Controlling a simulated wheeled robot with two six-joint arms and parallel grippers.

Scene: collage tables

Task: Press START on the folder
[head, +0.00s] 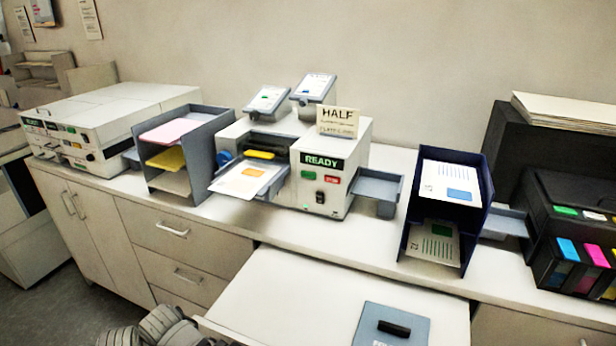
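The folder (318,178) is a white and grey machine on the counter, near the middle of the head view. Its front has a green-lettered READY display (323,162), a green button (307,175) and a red button (332,179) below it, and a dark switch under those. The button lettering is too small to read. A printed sheet (243,181) lies on its left feed tray, and the grey tray (376,186) on its right looks empty. Neither gripper can be made out. Grey ribbed parts show at the bottom left edge, cut off by the frame.
A grey rack (205,150) with coloured paper stands left of the folder. A navy rack (482,204) with printed sheets stands to its right. A sign reading HALF (338,121) is on top. A white surface (300,290) in front holds a blue-grey box (378,322).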

